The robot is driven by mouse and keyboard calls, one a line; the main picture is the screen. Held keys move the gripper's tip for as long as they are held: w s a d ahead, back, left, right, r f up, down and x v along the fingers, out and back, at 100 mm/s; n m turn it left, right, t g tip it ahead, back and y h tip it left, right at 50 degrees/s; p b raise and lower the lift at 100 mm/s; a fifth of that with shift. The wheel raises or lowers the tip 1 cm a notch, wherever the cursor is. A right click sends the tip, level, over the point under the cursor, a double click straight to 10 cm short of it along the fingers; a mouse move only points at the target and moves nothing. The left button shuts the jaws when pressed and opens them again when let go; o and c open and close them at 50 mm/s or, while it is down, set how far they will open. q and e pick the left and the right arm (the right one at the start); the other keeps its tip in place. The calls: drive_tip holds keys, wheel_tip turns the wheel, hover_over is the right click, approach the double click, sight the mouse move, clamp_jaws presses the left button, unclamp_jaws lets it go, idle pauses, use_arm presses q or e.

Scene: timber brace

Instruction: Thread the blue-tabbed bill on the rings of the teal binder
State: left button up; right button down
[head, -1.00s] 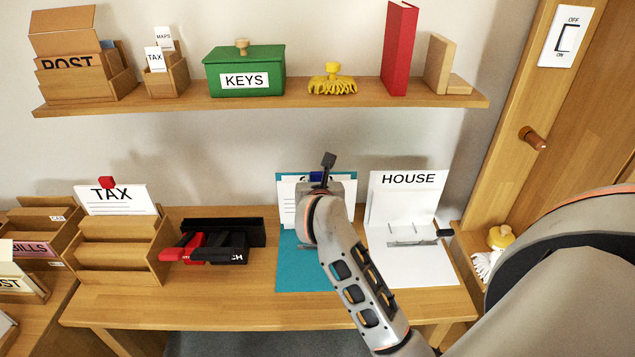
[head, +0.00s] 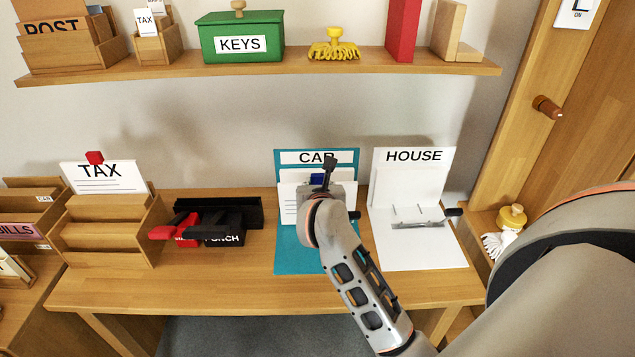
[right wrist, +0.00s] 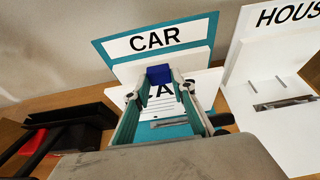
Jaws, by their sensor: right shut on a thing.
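The teal binder (head: 292,261) stands open on the desk, its upright cover labelled CAR; the cover also shows in the right wrist view (right wrist: 199,29). My right gripper (right wrist: 158,78) is shut on the blue tab (right wrist: 159,74) of the white bill (right wrist: 161,104), which has printed lines. The tab (head: 317,179) and part of the bill (head: 289,206) show in the head view, in front of the cover. A metal piece of the binder (right wrist: 169,123) shows below the bill. My wrist hides most of the rings, so I cannot tell whether the bill touches them. My left gripper is not in view.
A white HOUSE binder (head: 412,190) stands open close on the right, with a lever at its rings. A black and red punch (head: 215,228) lies to the left, beside the TAX sorter (head: 105,232). A shelf (head: 275,82) runs above. The desk front (head: 200,285) is clear.

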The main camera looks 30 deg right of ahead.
sight(318, 175)
idle(0.5)
drive_tip(key=shift+f, duration=0.15)
drive_tip(key=shift+f, duration=0.15)
idle(0.9)
drive_tip(key=shift+w+d, duration=0.3)
drive_tip(key=shift+w, duration=0.15)
drive_tip(key=shift+w+d+b, duration=0.2)
drive_tip(key=shift+w+b, duration=0.1)
drive_tip(key=shift+w, duration=0.05)
idle(0.8)
drive_tip(key=shift+w+d+b, duration=0.15)
drive_tip(key=shift+w+d, duration=0.3)
drive_tip(key=shift+w, duration=0.25)
drive_tip(key=shift+w+d+b, duration=0.15)
drive_tip(key=shift+w+d, duration=0.25)
drive_tip(key=shift+w, duration=0.25)
idle(1.0)
